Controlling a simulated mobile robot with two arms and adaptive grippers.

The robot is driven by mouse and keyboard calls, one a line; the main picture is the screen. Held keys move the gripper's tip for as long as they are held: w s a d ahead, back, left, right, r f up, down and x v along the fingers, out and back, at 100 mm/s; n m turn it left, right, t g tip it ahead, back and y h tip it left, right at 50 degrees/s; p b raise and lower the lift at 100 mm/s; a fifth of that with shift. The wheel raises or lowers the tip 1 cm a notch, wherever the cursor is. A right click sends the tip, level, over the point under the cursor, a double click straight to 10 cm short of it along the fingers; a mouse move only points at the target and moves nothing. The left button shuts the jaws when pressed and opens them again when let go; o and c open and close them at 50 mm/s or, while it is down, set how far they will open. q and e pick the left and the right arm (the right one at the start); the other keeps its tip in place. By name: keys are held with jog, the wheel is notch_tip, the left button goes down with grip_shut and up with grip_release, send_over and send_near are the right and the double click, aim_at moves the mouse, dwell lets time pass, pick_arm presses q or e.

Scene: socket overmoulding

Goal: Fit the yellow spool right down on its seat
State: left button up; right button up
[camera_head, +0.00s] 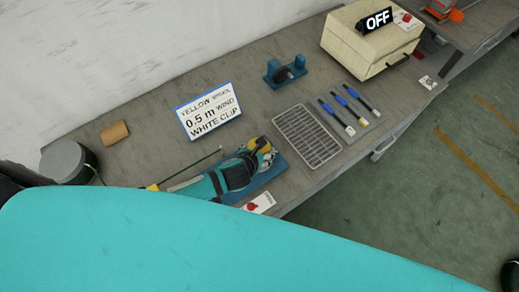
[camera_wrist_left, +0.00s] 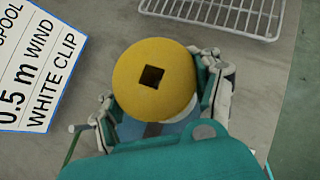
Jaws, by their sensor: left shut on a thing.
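The yellow spool (camera_wrist_left: 152,77) shows in the left wrist view with its round face and dark square hole toward the camera. In the head view the spool (camera_head: 258,143) is partly covered by my left gripper (camera_head: 262,152). In the wrist view the fingers of my left gripper (camera_wrist_left: 162,95) are closed on both sides of the spool. A blue base (camera_head: 267,178) lies under the gripper and spool in the head view. The seat is hidden, and I cannot tell whether the spool touches it. My right gripper is not in view.
A sign (camera_head: 208,110) reads yellow spool, 0.5 m wind, white clip. A wire rack (camera_head: 308,137) lies right of the gripper, with several blue-handled tools (camera_head: 344,108) beyond. A blue stand (camera_head: 272,72) and a cream box (camera_head: 368,45) stand farther back. A red-button plate (camera_head: 260,203) is near the front edge.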

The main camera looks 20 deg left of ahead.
pick_arm(q)
jog(key=shift+f+b, duration=0.45)
jog(key=shift+f, duration=0.45)
jog(key=o, duration=1.5)
jog(key=v, duration=1.2)
